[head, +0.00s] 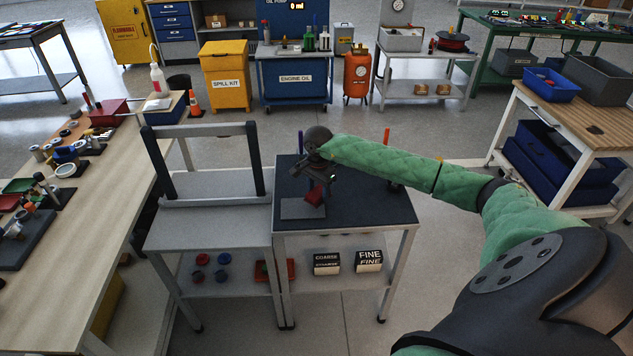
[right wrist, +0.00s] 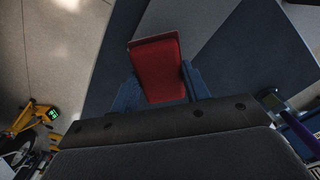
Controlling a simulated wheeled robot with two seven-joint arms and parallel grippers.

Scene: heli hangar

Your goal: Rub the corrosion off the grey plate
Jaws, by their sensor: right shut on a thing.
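The grey plate (head: 300,209) lies flat on the dark top of the right-hand cart, near its left edge. It also shows in the right wrist view (right wrist: 222,22). My right gripper (head: 316,178) is shut on a red block (head: 315,194), a pad by its look. In the right wrist view the red block (right wrist: 158,68) sits between the two blue-grey fingers, over the plate's edge. I cannot tell whether the block touches the plate. No corrosion can be made out on the plate at this size. My left gripper is not in view.
The cart (head: 375,212) has an orange upright stick (head: 387,137) and a purple one (head: 301,143) at its back. Boxes marked COARSE (head: 327,263) and FINE (head: 368,261) lie on its lower shelf. A dark frame (head: 258,160) stands on the cart to the left.

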